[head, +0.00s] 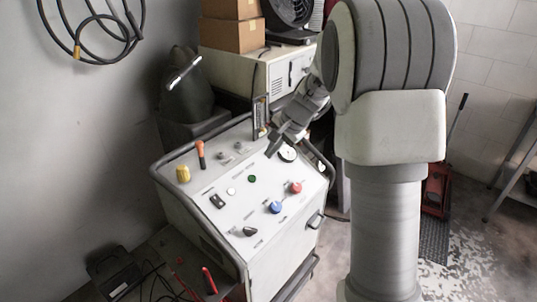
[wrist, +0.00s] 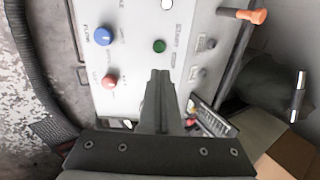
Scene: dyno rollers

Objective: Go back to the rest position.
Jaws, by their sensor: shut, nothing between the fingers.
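My gripper (head: 274,147) is shut and empty above the upper right part of the white control console (head: 227,225) in the head view. In the wrist view my gripper (wrist: 160,75) points over the panel, with its fingers together. The panel carries a red knob (head: 295,187), a blue knob (head: 275,207), a green button (head: 252,178), a yellow knob (head: 183,174) and an orange-handled lever (head: 200,150). A round gauge (head: 288,154) sits beside the gripper. I cannot tell how far the fingertips are from the panel. My arm hides part of the console's right side.
Cardboard boxes (head: 232,35) and a black fan (head: 290,12) stand on a white cabinet (head: 232,70) behind the console. A hose (head: 75,52) hangs on the left wall. A dark case (head: 115,272) lies at the lower left. A red jack (head: 437,190) stands at the right.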

